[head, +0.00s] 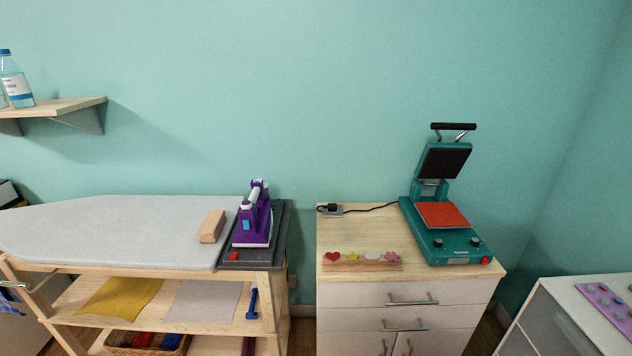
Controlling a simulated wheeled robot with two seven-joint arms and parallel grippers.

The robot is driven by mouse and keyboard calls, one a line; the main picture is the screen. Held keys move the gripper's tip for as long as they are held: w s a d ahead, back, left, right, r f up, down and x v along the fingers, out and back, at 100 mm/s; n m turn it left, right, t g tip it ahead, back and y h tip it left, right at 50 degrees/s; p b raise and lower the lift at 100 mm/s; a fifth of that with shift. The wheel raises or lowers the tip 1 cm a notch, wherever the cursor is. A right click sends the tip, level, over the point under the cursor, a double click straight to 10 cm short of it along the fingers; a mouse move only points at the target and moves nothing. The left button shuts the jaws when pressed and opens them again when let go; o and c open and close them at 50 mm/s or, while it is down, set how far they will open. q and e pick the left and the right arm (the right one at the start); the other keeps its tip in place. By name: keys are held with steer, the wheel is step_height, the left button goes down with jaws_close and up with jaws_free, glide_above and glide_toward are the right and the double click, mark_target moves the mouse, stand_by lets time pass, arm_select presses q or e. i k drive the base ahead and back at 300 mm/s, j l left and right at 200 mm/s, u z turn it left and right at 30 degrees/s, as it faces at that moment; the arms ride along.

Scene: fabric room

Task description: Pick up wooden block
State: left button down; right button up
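The wooden block (212,226) is a small light-brown block. It lies on the right part of the grey ironing board (110,228) in the head view. It is just left of the dark iron rest and apart from the iron. Neither of my grippers shows in the head view.
A purple iron (252,222) stands on a dark rest (277,240) right of the block. A teal heat press (440,246) and a strip with small shapes (362,262) are on the wooden cabinet (340,225). The board left of the block is clear.

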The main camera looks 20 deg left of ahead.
mark_target(209, 231)
steer(key=u, duration=1.3)
steer(key=l+z, duration=0.1)
steer(key=i, duration=0.05)
